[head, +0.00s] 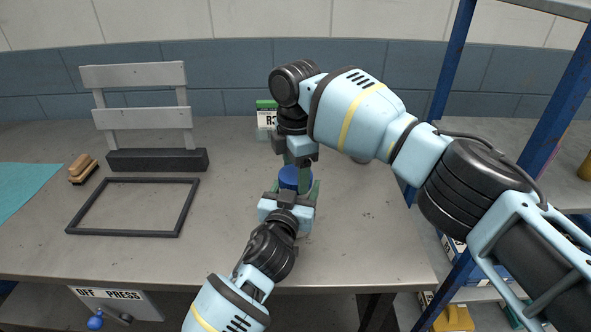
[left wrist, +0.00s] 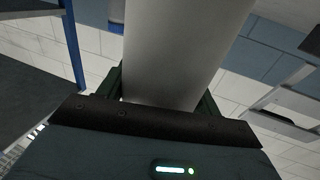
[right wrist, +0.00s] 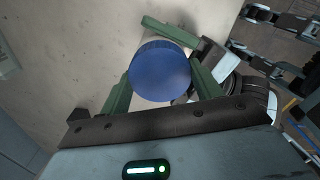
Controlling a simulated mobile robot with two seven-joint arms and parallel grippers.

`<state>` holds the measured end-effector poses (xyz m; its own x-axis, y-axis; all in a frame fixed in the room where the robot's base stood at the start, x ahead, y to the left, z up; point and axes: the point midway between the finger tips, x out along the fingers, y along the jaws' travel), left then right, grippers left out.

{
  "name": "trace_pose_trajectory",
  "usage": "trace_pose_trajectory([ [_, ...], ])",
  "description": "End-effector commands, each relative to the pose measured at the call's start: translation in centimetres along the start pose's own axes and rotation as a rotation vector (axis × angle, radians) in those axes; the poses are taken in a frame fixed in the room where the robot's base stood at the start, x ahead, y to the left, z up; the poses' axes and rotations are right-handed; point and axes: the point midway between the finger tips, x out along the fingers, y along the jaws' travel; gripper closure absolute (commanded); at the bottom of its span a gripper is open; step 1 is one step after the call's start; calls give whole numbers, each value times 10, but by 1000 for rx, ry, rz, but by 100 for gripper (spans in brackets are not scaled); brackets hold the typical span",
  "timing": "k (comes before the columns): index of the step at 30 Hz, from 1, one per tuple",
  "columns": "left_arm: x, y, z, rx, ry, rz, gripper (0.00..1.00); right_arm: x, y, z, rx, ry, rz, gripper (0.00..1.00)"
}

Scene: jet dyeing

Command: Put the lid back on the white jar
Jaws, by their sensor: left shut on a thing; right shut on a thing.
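The blue lid (head: 289,178) is between the green fingers of my right gripper (head: 297,172), which comes down from above. The lid also shows in the right wrist view (right wrist: 160,72), held between both fingers. My left gripper (head: 295,192) reaches in from the front, just below the lid, with its fingers on either side of the white jar. The jar fills the middle of the left wrist view (left wrist: 172,50) as a pale cylinder between the fingers. In the head view the jar is mostly hidden by the lid and grippers. I cannot tell whether the lid is seated on the jar's rim.
A white-and-green box (head: 266,112) stands behind my right gripper. A dark frame (head: 123,234), a grey rack (head: 150,118) and brown blocks (head: 82,168) are on the left of the table (head: 345,235). Blue shelf posts (head: 450,62) stand at right.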

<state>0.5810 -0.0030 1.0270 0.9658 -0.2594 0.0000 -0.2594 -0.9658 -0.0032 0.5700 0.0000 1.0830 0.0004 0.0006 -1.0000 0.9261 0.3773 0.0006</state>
Motion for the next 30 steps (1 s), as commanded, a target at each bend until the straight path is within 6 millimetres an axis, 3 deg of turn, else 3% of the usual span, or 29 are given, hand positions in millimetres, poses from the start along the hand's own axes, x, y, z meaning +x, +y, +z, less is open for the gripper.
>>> trace_pose_trajectory([
  [7,0,0,-1,0,2,1,99,-1,0,0,74,-1,1,64],
  [8,0,0,-1,0,2,1,99,-1,0,0,74,-1,2,35],
  [14,0,0,-1,0,2,1,99,-1,0,0,73,-1,1,11],
  [23,0,0,-1,0,2,0,99,-2,0,0,72,0,2,11],
  [30,0,0,-1,0,2,0,99,-33,1,0,72,0,5,11],
])
